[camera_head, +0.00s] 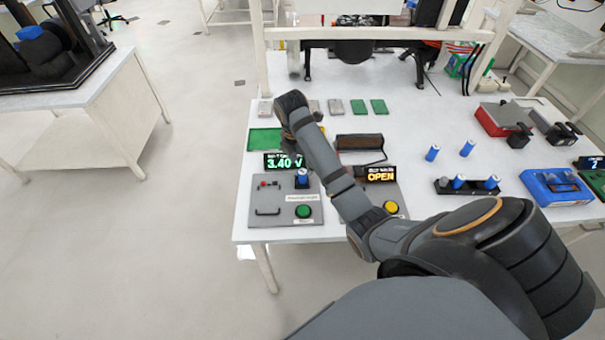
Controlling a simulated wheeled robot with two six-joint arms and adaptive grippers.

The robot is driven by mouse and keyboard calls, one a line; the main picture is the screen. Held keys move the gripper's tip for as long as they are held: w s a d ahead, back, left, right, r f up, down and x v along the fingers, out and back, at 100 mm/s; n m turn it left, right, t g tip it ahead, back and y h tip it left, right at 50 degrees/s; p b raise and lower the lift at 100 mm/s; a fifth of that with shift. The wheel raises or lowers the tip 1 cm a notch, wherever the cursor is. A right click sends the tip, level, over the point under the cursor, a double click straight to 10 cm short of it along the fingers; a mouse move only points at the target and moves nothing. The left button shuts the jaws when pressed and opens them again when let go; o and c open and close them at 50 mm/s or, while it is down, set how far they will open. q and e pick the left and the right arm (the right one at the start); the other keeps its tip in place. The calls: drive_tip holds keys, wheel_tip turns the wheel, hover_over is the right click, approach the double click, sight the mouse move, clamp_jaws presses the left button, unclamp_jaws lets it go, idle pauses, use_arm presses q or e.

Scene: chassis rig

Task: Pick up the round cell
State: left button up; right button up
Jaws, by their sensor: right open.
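A blue round cell (301,178) stands upright on the grey tester (268,210) at the table's near left. The display (284,162) behind it reads 3.40 V. More blue cells stand on the right: two loose ones on the table (432,153) (467,148) and others in a black holder (442,187). My right arm reaches across the table. My right gripper (292,148) is small and dark, pointing down just behind the display and the tester's cell. It is open; its fingers are partly hidden by my own arm. My left gripper is out of view.
A second grey box with a yellow button (391,208) and an OPEN display (376,174) sits partly behind my arm. A green tray (264,140) and several small flat blocks (336,106) lie farther back. Blue (558,188) and red (495,119) devices stand at right.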

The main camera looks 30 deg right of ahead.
sight(302, 172)
drive_tip(key=shift+w+d+f+b, duration=0.1)
drive_tip(key=shift+f+b, duration=0.15)
drive_tip(key=shift+f, duration=0.4)
drive_tip(key=shift+w+d+f+b, duration=0.1)
drive_tip(key=shift+f+b, duration=0.1)
drive_tip(key=shift+f, duration=0.4)
drive_tip(key=shift+w+f, duration=0.1)
drive_tip(key=shift+w, duration=0.05)
drive_tip(key=shift+f, duration=0.1)
drive_tip(key=f+b, duration=0.4)
drive_tip(key=shift+d+f, duration=0.2)
drive_tip(key=shift+f, duration=0.1)
drive_tip(key=shift+r, duration=0.1)
drive_tip(key=shift+c, duration=0.4)
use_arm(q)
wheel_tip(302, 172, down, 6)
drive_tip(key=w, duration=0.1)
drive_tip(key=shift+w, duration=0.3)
use_arm(e)
clamp_jaws()
